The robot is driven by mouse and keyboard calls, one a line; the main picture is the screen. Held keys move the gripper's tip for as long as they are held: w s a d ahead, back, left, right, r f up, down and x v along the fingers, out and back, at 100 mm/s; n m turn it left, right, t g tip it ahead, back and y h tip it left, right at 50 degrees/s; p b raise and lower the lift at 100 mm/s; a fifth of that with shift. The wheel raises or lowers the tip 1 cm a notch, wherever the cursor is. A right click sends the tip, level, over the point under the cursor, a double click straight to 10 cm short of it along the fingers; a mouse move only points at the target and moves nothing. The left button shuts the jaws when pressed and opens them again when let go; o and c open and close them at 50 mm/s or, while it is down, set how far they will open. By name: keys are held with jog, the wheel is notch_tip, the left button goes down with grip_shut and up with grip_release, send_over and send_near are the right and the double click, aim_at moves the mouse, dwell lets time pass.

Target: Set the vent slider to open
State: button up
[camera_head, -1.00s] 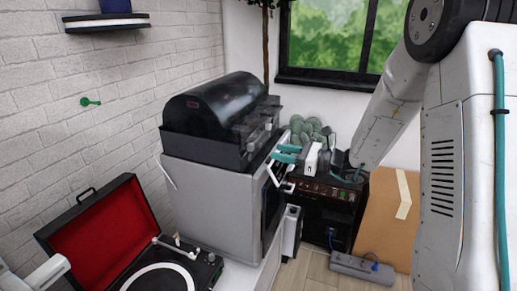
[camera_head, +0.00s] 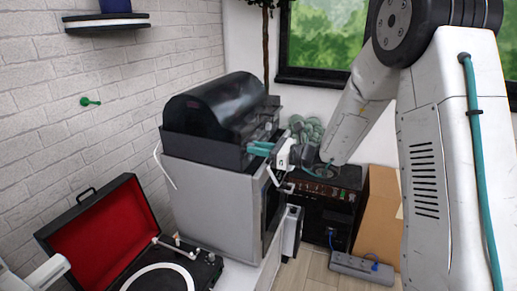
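The vent slider cannot be made out for certain. A black machine with a rounded dark hood (camera_head: 215,105) stands on a light grey cabinet (camera_head: 205,190). Its front, with small parts on it, faces right and is seen at a steep angle. My gripper (camera_head: 259,148) has teal fingers and a white body. It points left at the lower front edge of the black machine, close to it or touching; I cannot tell which. The fingers overlap from this side, so their gap is unclear. The gripper hides part of the machine's front.
A record player (camera_head: 165,272) with an open red-lined lid is at lower left. A black appliance with a row of controls (camera_head: 330,190) stands behind my arm, near a cardboard box (camera_head: 380,215). A power strip (camera_head: 360,268) lies on the floor. A green hook (camera_head: 90,101) is on the wall.

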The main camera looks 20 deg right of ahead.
grip_shut()
jog(key=shift+w+d+r, duration=0.1)
jog(key=shift+w+d, duration=0.45)
jog(key=shift+w, duration=0.15)
jog(key=shift+w+d, duration=0.5)
jog(key=shift+w, duration=0.2)
jog(key=shift+o, duration=2.4)
grip_release()
jog(key=shift+d, duration=0.1)
jog(key=v, duration=0.7)
jog(key=shift+s+d, duration=0.2)
jog(key=shift+d, duration=0.05)
